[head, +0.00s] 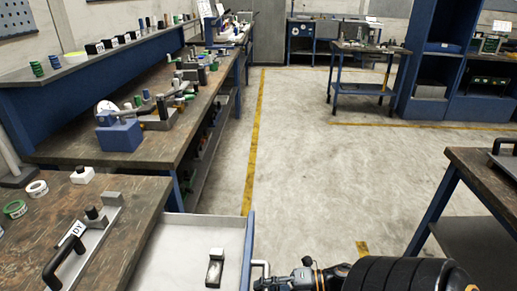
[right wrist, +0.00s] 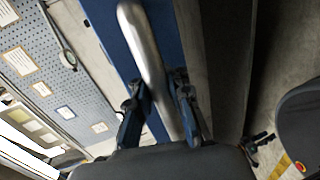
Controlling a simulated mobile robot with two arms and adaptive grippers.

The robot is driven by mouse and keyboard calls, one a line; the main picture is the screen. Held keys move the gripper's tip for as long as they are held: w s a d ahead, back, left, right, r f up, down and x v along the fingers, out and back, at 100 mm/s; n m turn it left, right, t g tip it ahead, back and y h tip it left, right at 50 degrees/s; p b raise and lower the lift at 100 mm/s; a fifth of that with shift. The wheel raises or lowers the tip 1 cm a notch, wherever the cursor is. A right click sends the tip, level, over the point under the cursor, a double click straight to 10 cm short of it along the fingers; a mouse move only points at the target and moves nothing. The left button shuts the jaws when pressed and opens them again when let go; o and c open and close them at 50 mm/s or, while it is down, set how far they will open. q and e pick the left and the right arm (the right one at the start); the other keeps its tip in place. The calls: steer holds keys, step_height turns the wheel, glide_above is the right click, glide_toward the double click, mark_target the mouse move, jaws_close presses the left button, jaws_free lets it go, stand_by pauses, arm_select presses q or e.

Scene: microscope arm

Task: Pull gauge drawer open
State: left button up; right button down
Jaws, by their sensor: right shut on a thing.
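The gauge drawer (head: 180,250) sticks out from the left bench at the bottom of the head view, its light grey inside showing. A small metal block with a dark part (head: 215,268) lies in it. The silver bar handle (head: 261,267) is on the drawer's right-hand front; it runs large through the right wrist view (right wrist: 143,45) before a blue front panel (right wrist: 108,35). My right gripper (head: 270,283) is at this handle. In the right wrist view its fingers (right wrist: 162,105) stand on both sides of the bar, shut on it. My left gripper is not in view.
The worktop (head: 100,262) above the drawer carries tape rolls (head: 37,188) and a black-handled metal plate (head: 97,232). A longer bench (head: 160,148) with tools stands beyond. Another table (head: 490,178) stands at the right. The floor (head: 320,180) between is clear.

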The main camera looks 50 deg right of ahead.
steer(key=shift+w+r, duration=0.15)
steer(key=shift+r, duration=0.1)
steer(key=c, duration=1.3)
jaws_free()
steer(key=shift+o, duration=0.4)
steer(key=shift+f, duration=0.1)
steer(key=v, duration=1.2)
steer(key=shift+f, duration=0.1)
